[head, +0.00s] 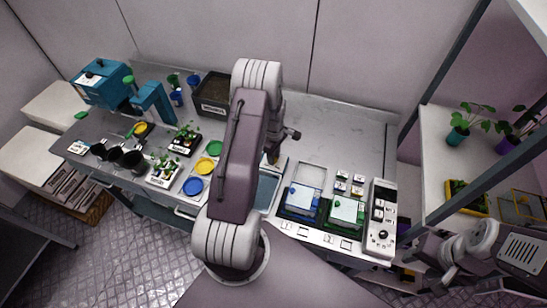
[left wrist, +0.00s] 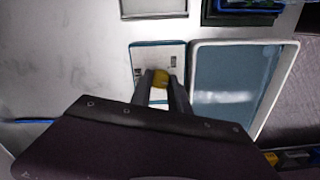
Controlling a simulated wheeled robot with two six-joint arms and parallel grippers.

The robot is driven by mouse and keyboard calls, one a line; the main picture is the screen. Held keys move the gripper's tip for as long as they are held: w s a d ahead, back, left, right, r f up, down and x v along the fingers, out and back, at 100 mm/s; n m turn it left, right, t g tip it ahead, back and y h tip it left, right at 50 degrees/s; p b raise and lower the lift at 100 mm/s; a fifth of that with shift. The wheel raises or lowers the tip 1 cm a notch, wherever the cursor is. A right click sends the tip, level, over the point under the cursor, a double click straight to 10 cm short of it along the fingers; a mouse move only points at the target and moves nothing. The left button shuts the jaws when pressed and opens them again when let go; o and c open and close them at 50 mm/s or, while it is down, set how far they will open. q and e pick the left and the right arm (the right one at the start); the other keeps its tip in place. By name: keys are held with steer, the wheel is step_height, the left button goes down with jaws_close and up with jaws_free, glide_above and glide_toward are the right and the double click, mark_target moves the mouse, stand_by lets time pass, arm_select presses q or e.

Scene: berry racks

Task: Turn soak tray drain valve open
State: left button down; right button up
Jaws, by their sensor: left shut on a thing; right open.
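The yellow valve knob (left wrist: 160,79) is on a pale plate with a blue edge (left wrist: 143,54), just left of the soak tray in the left wrist view. My left gripper (left wrist: 160,86) is shut on the knob, one finger on each side. The soak tray (left wrist: 238,84) has a pale rim and a grey-blue inside with a bright reflection. In the head view my left arm covers much of the tray (head: 267,190), and the knob is hidden. My right arm is folded at the lower right, its gripper (head: 432,246) open, away from the tray, its fingertips hard to make out.
Blue and green baskets (head: 300,199) and a white control panel (head: 381,218) stand right of the tray. Coloured discs (head: 204,165), potted seedlings and a dark soil bin (head: 213,92) are to the left. A plant rack (head: 433,172) is at the right. The bench's back right is clear.

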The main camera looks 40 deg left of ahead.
arm_select(q)
steer(key=n+b, duration=0.1)
steer(key=n, duration=1)
steer(key=shift+w+r+n+b, duration=0.1)
steer(key=shift+n+b, duration=0.3)
steer(key=shift+n, duration=0.3)
steer(key=c, duration=1.4)
jaws_free()
steer(key=shift+o, duration=0.7)
steer(key=shift+r, duration=0.3)
step_height(320, 180, up, 8)
steer(key=b, duration=0.1)
steer(key=shift+r+b, duration=0.2)
steer(key=shift+b, duration=0.2)
